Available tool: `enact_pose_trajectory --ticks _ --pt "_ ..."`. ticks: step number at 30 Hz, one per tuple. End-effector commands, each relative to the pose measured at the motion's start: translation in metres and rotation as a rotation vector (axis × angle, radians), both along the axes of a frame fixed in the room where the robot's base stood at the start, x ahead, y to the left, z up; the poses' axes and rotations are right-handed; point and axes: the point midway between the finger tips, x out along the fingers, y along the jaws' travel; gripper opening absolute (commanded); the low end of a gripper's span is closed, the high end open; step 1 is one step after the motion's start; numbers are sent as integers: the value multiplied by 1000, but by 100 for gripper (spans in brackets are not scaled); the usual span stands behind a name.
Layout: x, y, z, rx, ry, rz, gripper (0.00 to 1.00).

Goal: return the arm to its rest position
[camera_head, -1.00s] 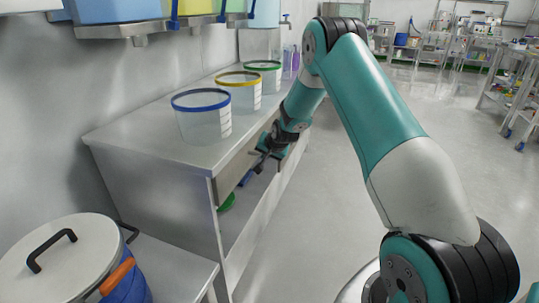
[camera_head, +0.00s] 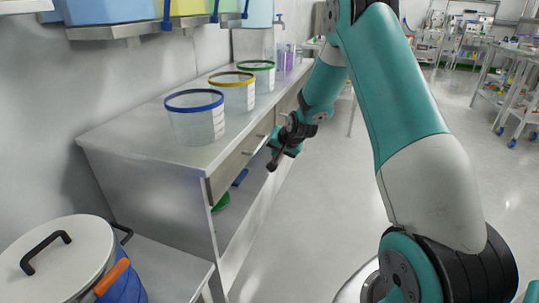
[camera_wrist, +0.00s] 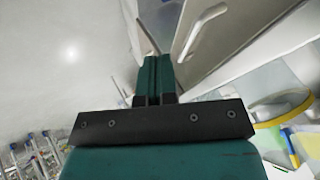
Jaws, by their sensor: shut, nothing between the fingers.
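My gripper (camera_head: 272,163) is in front of the steel bench's drawer side, apart from it, over the aisle. In the wrist view its two teal fingers (camera_wrist: 155,75) lie together, shut and empty. The teal and white arm reaches up from the lower right and bends down to the gripper. A pale bar handle (camera_wrist: 203,28) on a drawer front shows beyond the fingers in the wrist view.
The steel bench (camera_head: 150,143) carries blue-rimmed (camera_head: 196,122), yellow-rimmed (camera_head: 238,97) and green-rimmed (camera_head: 257,78) clear tubs. A lidded pot (camera_head: 60,262) stands at the lower left. A shelf with coloured containers hangs above. The floor (camera_head: 335,205) to the right is open.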

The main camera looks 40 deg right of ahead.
Motion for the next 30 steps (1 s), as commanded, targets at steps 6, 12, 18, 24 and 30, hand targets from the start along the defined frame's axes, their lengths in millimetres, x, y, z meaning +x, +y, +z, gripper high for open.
enact_pose_trajectory --ticks 6,12,18,24,30 --pt "-19 3 23 0 -1 0 0" --pt "-23 3 27 0 1 1 0" --pt "-24 20 37 1 12 45 0" --pt "-52 124 91 -3 83 338 0" --pt "-143 243 145 -36 189 771 0"
